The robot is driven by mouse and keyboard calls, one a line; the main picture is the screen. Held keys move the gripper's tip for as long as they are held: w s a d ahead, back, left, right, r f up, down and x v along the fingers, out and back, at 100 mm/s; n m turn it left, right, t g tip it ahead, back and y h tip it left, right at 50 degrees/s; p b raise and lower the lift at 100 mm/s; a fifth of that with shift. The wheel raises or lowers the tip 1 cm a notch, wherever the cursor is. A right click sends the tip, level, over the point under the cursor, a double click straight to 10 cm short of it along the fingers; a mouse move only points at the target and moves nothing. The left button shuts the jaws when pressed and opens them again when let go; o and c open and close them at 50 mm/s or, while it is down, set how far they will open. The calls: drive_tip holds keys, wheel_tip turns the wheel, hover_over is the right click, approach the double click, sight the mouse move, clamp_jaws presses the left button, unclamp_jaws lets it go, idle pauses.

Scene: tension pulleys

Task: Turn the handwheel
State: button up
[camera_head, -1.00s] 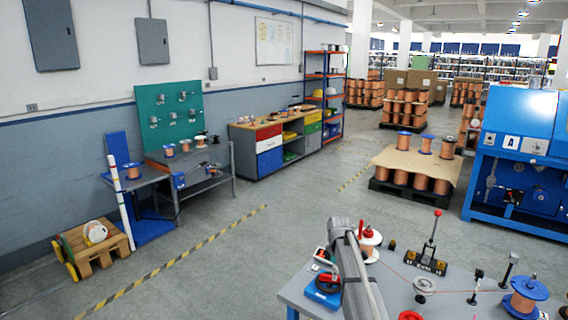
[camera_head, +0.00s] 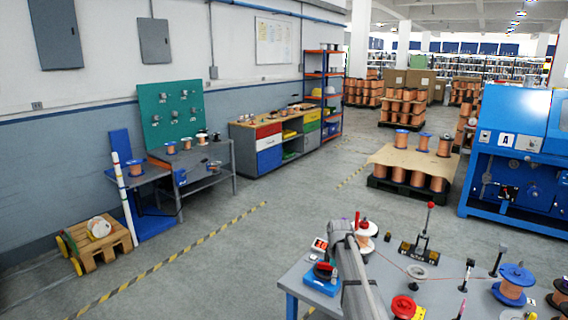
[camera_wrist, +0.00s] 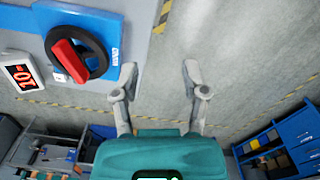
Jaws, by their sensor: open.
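A black handwheel (camera_wrist: 92,50) with a red grip (camera_wrist: 70,60) sits on a blue base (camera_wrist: 115,22) at the upper left of the wrist view. In the head view the black handwheel (camera_head: 325,268) on its blue base (camera_head: 318,283) is at the bench's left end, just left of my arm. My gripper (camera_wrist: 161,72) is open and empty in the wrist view, its fingers spread over bare floor. It is to the right of the handwheel and apart from it. In the head view my arm hides the gripper's fingers.
A display with red digits (camera_wrist: 22,77) is beside the handwheel. The grey bench (camera_head: 440,290) also carries a white-flanged spool (camera_head: 362,240), a lever (camera_head: 426,222), a red round knob (camera_head: 403,306) and a blue-flanged spool (camera_head: 514,283).

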drive_tip(key=s+f+m+b, duration=0.2)
drive_tip(key=s+m, duration=1.2)
drive_tip(key=s, duration=1.3)
drive_tip(key=shift+s+a, duration=0.25)
drive_tip(key=shift+a, duration=0.15)
drive_tip(key=shift+w, duration=0.15)
